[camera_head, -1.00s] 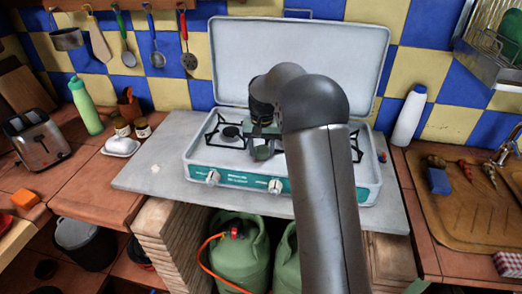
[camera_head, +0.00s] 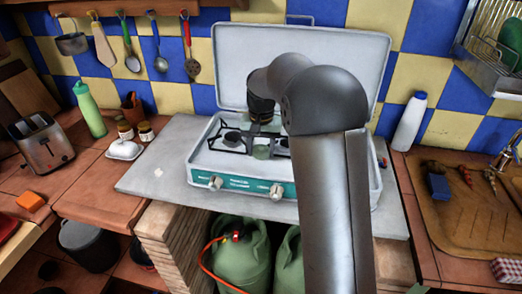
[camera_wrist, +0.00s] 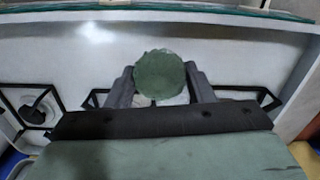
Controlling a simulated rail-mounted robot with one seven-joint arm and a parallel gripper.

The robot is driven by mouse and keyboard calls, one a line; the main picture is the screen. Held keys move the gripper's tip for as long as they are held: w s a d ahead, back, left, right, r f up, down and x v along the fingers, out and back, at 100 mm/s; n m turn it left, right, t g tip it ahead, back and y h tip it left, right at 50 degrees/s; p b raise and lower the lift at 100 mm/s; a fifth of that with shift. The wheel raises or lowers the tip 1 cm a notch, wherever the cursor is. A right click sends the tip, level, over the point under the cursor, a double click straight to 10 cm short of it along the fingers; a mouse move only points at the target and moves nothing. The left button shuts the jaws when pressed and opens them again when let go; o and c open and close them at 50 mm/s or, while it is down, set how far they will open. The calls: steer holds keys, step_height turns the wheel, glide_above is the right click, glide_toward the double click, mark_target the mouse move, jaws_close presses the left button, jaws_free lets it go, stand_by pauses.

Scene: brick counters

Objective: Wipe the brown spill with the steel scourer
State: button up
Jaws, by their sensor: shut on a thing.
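My gripper (camera_wrist: 160,85) is shut on a rough, round, grey-green pad, which I take to be the steel scourer (camera_wrist: 160,78). In the wrist view the pad sits between the two dark fingers, above the pale top of the camping stove (camera_wrist: 225,55). In the head view my gripper (camera_head: 262,146) is low over the middle of the stove (camera_head: 205,160), partly behind my arm. I cannot tell whether the pad touches the stove top. I cannot make out the brown spill in either view; the pad and my arm hide part of the stove.
Black pan supports (camera_head: 229,140) and a burner (camera_wrist: 38,105) stand near my gripper. The raised stove lid (camera_head: 245,65) closes off the back. A white bottle (camera_head: 409,122) stands to the right; a green bottle (camera_head: 89,110) and toaster (camera_head: 42,142) stand left.

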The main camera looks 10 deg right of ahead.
steer(key=shift+r+p, duration=0.75)
steer(key=shift+r, duration=0.55)
